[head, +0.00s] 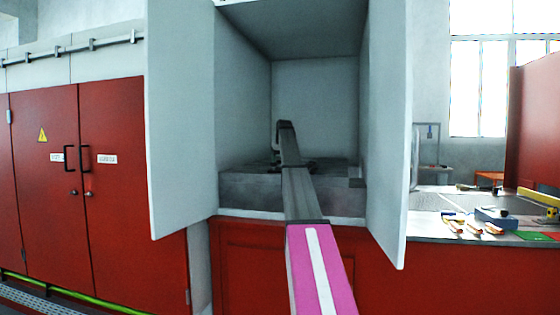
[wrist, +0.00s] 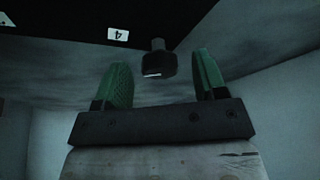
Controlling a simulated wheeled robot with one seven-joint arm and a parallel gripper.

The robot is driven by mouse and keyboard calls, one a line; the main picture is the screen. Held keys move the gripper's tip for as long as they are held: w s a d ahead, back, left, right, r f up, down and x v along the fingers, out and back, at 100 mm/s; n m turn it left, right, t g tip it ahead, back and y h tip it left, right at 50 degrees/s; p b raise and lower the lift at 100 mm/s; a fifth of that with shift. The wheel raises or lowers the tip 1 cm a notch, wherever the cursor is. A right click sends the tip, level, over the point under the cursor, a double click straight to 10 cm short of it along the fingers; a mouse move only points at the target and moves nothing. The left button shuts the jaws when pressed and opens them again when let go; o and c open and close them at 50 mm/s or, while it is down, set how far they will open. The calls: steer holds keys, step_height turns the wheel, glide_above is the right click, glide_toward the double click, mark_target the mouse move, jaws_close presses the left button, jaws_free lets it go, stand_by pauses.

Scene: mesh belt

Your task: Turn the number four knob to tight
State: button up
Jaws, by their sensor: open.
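The number four knob (wrist: 153,68) is a small dark knob on a short stem in the wrist view, with a pale mark on its front edge. A white label (wrist: 118,34) with a 4 sits up and left of it. My gripper (wrist: 163,58) has two green-padded fingers, spread apart. In the picture the knob shows between the fingertips, with a gap on each side; neither finger visibly touches it. In the head view my arm reaches into the open grey cabinet (head: 242,95), and neither the fingers nor the knob can be made out.
The cabinet's open doors stand left (head: 182,120) and right (head: 386,130) of my arm, with side walls close inside. Red cupboards (head: 45,160) stand at the left. A workbench (head: 435,225) with several tools is at the right. The wrist view is dark.

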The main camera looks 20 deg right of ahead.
steer(key=c, duration=0.9)
steer(key=shift+m, duration=0.4)
steer(key=m, duration=0.2)
steer(key=m+h, duration=0.2)
steer(key=m, duration=0.1)
steer(key=shift+w+a+m+g, duration=0.1)
steer(key=shift+a+m+g, duration=0.15)
steer(key=shift+m+g, duration=0.05)
steer(key=m+g+h, duration=0.1)
steer(key=m, duration=0.4)
steer(key=shift+w+m+g+h, duration=0.15)
steer(key=shift+m+g+h, duration=0.25)
steer(key=o, duration=0.9)
steer(key=shift+a, duration=0.1)
